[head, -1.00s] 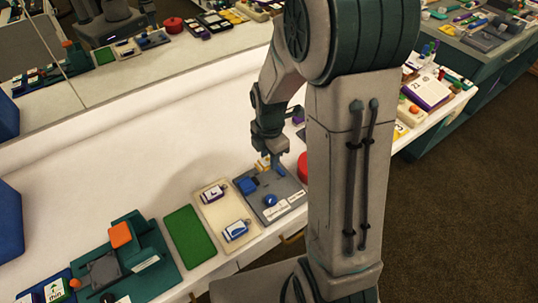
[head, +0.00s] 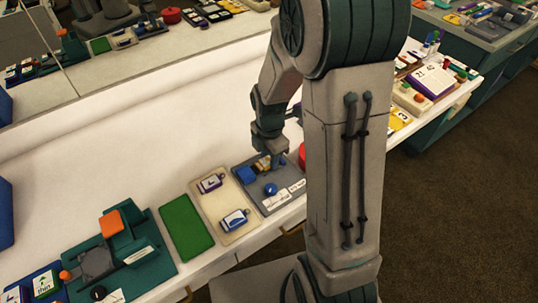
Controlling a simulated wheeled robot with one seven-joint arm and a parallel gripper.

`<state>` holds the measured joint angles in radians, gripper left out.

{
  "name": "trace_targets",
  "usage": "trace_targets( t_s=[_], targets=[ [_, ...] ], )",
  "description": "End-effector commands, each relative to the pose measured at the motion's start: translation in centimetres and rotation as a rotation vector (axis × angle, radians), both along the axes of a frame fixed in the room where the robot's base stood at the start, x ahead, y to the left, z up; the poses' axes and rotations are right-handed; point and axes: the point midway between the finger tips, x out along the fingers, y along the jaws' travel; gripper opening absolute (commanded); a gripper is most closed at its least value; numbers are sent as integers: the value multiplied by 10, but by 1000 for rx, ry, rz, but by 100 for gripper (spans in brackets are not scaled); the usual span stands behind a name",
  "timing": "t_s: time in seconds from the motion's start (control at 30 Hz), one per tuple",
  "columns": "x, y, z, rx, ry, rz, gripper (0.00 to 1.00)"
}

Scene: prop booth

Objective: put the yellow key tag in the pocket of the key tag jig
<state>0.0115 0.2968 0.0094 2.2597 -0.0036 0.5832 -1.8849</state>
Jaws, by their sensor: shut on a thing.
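The key tag jig is a grey board (head: 286,181) with a blue block (head: 246,174), a round blue knob (head: 270,189) and white labels along its front edge. My gripper (head: 274,161) points down over the back part of the jig. It is shut on the yellow key tag (head: 262,162), of which only a small patch shows beside the fingers. The pocket is not clearly visible, and I cannot tell whether the tag touches the jig.
A beige tray (head: 211,207) with two white-and-coloured tags lies left of the jig, then a green mat (head: 186,228) and a teal fixture (head: 147,252) with an orange block. A red round thing (head: 302,155) is partly hidden behind my arm.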

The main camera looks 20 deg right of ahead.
Motion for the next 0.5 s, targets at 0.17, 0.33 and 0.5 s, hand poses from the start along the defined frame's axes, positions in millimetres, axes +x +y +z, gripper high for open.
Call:
trace_targets(
  t_s=[0.17, 0.33, 0.5],
  targets=[
    [0, 0, 0, 0, 0, 0, 59],
    [0, 0, 0, 0, 0, 0, 59],
    [0, 0, 4, 1, -2, 0, 59]
  ],
)
